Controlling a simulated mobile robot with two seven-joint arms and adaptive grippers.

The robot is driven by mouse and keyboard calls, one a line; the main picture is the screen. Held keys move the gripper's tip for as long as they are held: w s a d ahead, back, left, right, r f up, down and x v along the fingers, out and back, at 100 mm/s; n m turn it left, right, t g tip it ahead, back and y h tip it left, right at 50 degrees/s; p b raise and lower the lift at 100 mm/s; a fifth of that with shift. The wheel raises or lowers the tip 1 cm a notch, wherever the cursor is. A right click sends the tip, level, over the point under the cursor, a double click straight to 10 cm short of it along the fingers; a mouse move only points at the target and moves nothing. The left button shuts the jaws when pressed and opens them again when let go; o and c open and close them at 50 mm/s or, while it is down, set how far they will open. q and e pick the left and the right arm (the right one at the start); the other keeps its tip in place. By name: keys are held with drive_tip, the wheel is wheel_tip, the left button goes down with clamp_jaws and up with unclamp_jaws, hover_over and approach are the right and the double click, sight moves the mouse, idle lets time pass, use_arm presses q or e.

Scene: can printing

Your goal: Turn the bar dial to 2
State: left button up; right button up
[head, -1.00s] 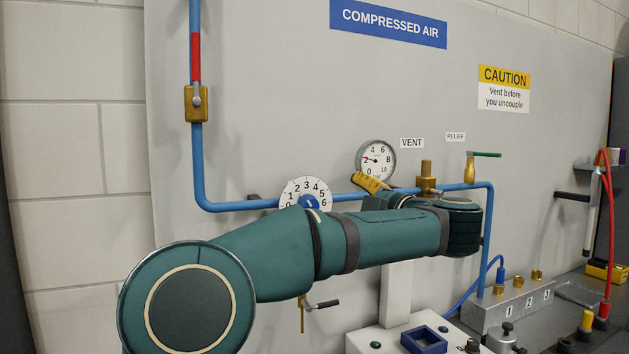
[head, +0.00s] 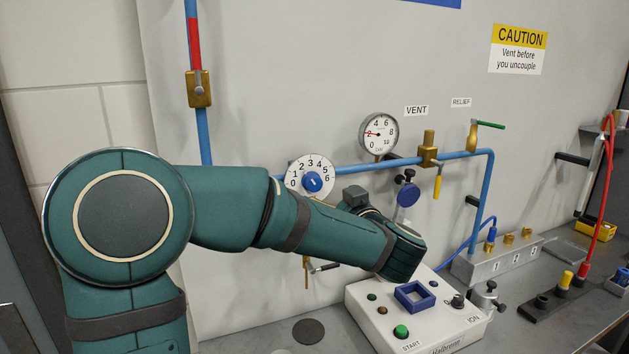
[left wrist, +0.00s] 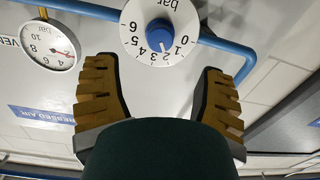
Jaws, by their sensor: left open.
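The bar dial (head: 311,168) is a white disc numbered 0 to 6 on the grey panel, with a blue knob (head: 312,182) at its centre. It also shows upside down in the left wrist view (left wrist: 132,28). The knob's white mark points near 2; I cannot tell whether exactly. My left gripper (left wrist: 156,68) is open and empty, its two ribbed brown fingers apart. The dial lies beyond the fingertips, clear of them. In the head view my arm passes just below the dial, and the fingers are hidden. My right gripper is not in view.
A blue pipe (head: 378,165) runs along the panel beside the dial. A pressure gauge (head: 379,133) reads about 2. The vent valve (head: 428,148) has a yellow handle hanging down. A white control box (head: 372,292) with buttons stands below the wrist.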

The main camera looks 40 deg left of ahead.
sight(316, 184)
use_arm(q)
drive_tip(key=p+x, duration=0.1)
drive_tip(key=x, duration=0.8)
drive_tip(key=shift+w+a, duration=0.15)
drive_tip(key=shift+a, duration=0.2)
drive_tip(key=shift+r, duration=0.1)
clamp_jaws()
